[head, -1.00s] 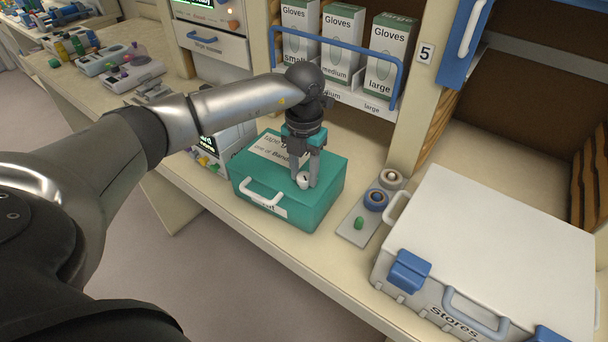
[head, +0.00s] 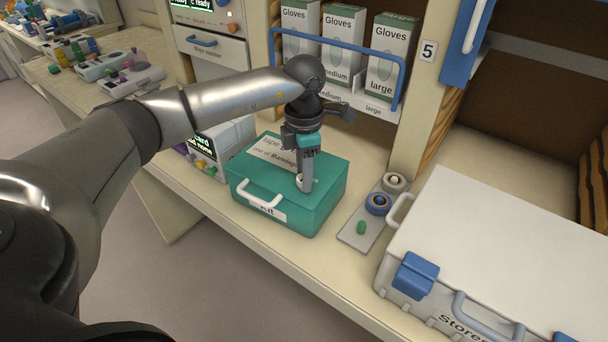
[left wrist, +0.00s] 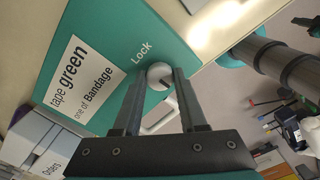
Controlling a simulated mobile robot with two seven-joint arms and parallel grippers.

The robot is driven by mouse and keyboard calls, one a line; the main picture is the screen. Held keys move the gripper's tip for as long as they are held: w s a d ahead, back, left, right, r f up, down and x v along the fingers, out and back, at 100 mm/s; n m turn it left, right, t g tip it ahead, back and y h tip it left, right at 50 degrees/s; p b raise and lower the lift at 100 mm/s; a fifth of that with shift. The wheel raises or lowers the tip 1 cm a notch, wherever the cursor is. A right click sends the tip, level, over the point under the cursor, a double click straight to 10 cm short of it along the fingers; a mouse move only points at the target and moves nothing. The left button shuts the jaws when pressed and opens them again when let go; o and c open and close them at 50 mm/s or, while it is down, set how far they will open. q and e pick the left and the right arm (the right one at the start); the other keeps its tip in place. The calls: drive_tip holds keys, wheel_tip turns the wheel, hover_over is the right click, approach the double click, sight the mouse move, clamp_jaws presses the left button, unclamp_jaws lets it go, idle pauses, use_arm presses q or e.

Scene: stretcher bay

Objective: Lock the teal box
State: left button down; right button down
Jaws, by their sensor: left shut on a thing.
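The teal box (head: 318,216) stands closed on the counter, with a white handle (head: 260,196) on its front. A label on its lid (head: 275,152) carries the words "tape green" and "one of Bandage" in the left wrist view. A round white lock knob (left wrist: 159,75) with a dark slot sits on the lid beside the word "Lock". My left gripper (head: 306,184) points down at the lid and is shut on the knob, one finger on each side of it in the left wrist view (left wrist: 160,82).
A grey tray with tape rolls (head: 377,202) and a green piece (head: 361,228) lies right of the box. A white Stores case (head: 480,235) with blue latches stands further right. Glove boxes (head: 343,45) stand behind a blue rail. A small device with coloured knobs (head: 207,158) is close on the left.

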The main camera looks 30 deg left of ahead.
use_arm(q)
drive_tip(key=shift+m, duration=0.3)
idle(0.4)
drive_tip(key=shift+c, duration=2.3)
unclamp_jaws()
drive_tip(key=shift+r, duration=0.15)
wheel_tip(320, 180, up, 15)
